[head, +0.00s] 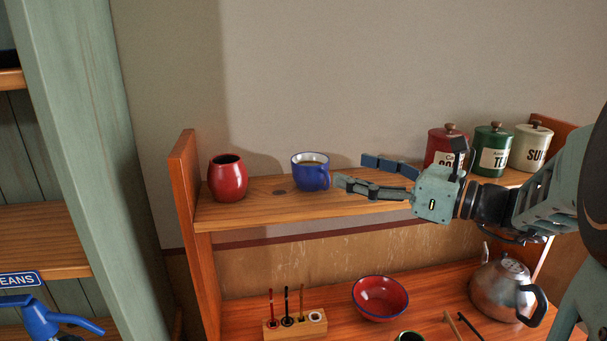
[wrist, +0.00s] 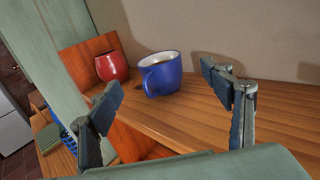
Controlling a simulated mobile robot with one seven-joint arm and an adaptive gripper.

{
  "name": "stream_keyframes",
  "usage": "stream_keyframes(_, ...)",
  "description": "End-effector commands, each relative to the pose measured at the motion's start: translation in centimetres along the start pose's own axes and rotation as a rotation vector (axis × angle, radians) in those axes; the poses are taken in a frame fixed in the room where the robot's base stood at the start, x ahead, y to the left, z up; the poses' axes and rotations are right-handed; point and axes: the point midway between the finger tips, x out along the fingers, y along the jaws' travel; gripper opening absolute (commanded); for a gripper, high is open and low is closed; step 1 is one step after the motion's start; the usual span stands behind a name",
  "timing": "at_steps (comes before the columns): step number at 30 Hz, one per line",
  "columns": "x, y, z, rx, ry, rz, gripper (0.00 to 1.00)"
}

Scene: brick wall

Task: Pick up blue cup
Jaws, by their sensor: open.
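The blue cup (head: 311,172) stands upright on the upper wooden shelf, with brown contents visible inside. My gripper (head: 358,174) is open and empty, just right of the cup, with its fingers pointing left toward it. In the wrist view the blue cup (wrist: 160,74) is ahead, between and beyond the two fingertips of my gripper (wrist: 164,82). Its handle faces the camera at its lower left. The fingers look apart from the cup.
A red cup (head: 228,177) stands left of the blue cup. Red, green and white canisters (head: 493,150) stand at the shelf's right end, behind my arm. The lower shelf holds a red bowl (head: 380,297), a kettle (head: 503,290) and a brush holder (head: 295,324). A wall backs the shelf.

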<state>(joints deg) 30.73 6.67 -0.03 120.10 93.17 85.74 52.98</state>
Motion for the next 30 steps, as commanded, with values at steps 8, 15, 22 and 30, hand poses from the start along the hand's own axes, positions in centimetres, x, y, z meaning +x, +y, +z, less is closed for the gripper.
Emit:
stream_keyframes(8,4.2,0.1,0.1,0.003,-0.001,0.003,0.73)
stream_keyframes(15,6.2,0.2,0.0,0.004,-0.001,0.003,0.73)
stream_keyframes(22,9.5,0.4,-0.3,0.004,-0.001,0.003,0.73)
stream_keyframes(30,10.5,0.4,-0.4,0.002,0.000,0.001,0.73)
